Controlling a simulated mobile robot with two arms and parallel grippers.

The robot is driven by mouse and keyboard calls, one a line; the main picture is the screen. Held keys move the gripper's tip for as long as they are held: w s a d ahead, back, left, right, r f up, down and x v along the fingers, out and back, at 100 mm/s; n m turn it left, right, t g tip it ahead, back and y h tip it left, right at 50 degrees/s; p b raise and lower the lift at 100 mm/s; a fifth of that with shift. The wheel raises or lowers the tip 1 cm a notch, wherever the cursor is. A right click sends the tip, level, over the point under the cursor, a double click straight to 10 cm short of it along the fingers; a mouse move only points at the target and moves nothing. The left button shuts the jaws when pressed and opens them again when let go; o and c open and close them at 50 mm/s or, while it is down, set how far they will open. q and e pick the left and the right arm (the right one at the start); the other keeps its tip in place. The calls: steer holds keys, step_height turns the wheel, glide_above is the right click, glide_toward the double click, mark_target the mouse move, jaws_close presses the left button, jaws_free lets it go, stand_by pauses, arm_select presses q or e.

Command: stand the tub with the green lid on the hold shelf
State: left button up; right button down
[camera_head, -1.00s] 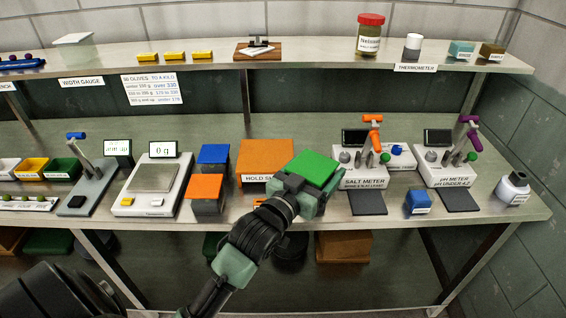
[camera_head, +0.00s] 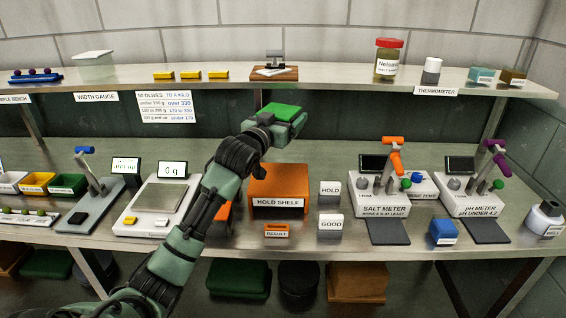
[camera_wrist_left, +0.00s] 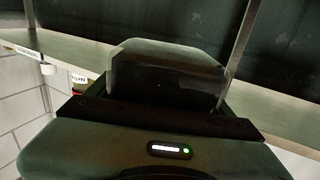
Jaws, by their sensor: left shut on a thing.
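The tub's green lid (camera_head: 282,112) shows in the head view above the hold shelf in the picture. My left gripper (camera_head: 276,125) is shut on the tub and carries it in the air, clear of the bench. In the left wrist view the tub (camera_wrist_left: 168,72) is a dark, see-through box at the gripper; the contact with the fingers is hard to make out. The hold shelf (camera_head: 278,182) is an orange block with a bare top and a front label, standing on the bench. My right gripper is not in view.
Cards reading HOLD (camera_head: 330,190) and GOOD (camera_head: 331,225) stand right of the hold shelf; an orange result block (camera_head: 277,231) is in front. The salt meter (camera_head: 388,212) is further right, the scale (camera_head: 157,200) left. The upper shelf (camera_head: 340,82) runs behind the tub.

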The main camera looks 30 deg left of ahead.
arm_select(q)
step_height(320, 180, down, 8)
steer(key=shift+f, duration=0.2)
step_height(320, 180, down, 4)
steer(key=shift+f, duration=0.2)
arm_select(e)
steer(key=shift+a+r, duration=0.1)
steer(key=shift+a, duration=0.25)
arm_select(q)
steer(key=o, duration=1.4)
steer(key=shift+f, duration=0.1)
steer(key=shift+o, duration=0.2)
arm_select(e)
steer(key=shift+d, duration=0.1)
arm_select(q)
steer(key=shift+s, duration=0.1)
